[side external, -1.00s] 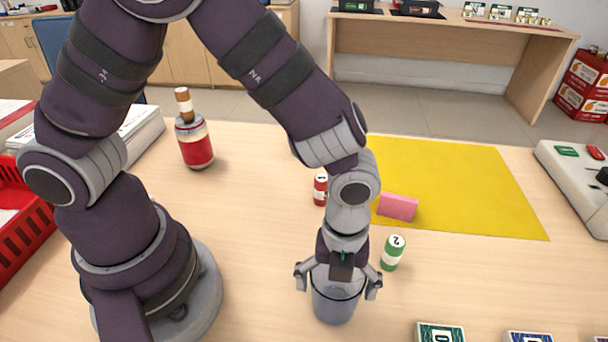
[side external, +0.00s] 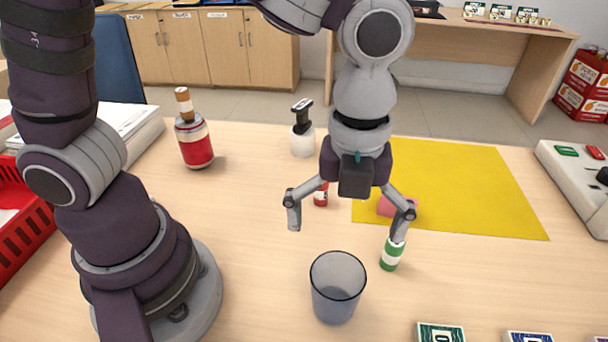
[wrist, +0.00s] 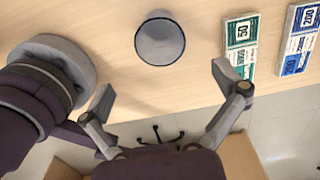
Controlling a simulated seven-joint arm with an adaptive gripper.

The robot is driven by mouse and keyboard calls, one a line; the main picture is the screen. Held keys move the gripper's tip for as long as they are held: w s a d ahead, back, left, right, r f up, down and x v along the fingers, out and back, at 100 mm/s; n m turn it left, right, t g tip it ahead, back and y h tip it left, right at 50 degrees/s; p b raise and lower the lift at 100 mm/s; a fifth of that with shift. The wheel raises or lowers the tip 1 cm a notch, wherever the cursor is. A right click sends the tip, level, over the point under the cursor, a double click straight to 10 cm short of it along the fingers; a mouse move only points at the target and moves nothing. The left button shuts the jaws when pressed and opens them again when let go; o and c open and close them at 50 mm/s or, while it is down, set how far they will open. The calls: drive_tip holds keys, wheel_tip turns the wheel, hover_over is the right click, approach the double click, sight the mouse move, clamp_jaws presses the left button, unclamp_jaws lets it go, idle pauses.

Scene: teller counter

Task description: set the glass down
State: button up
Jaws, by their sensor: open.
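The glass (side external: 337,290) is a clear bluish tumbler. It stands upright on the wooden counter near the front in the side external view. It also shows in the wrist view (wrist: 160,40), seen from above at the top centre. My gripper (side external: 347,226) is open and empty, raised above and behind the glass, with its fingers spread wide. In the wrist view both fingers (wrist: 165,80) are apart and the glass is clear of them.
A green-labelled cylinder (side external: 391,257) stands right of the glass, overlapping a fingertip in view. A red cylinder (side external: 321,196), a partly hidden pink block (side external: 386,208) and a white pump bottle (side external: 303,142) are behind. Banknote stacks (side external: 441,333) lie at front right. A red-labelled bottle (side external: 194,144) stands left.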

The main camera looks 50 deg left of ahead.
drive_tip(key=s+a+r+n+t, duration=0.1)
drive_tip(key=a+r+n+t, duration=0.1)
drive_tip(key=a+n, duration=0.5)
drive_tip(key=s+a+r+n+t, duration=0.1)
drive_tip(key=a+r+n+t, duration=0.2)
drive_tip(key=n, duration=1.7)
drive_tip(key=a+r, duration=0.1)
drive_tip(key=a, duration=0.3)
drive_tip(key=shift+s+a+t, duration=0.3)
drive_tip(key=shift+a, duration=0.1)
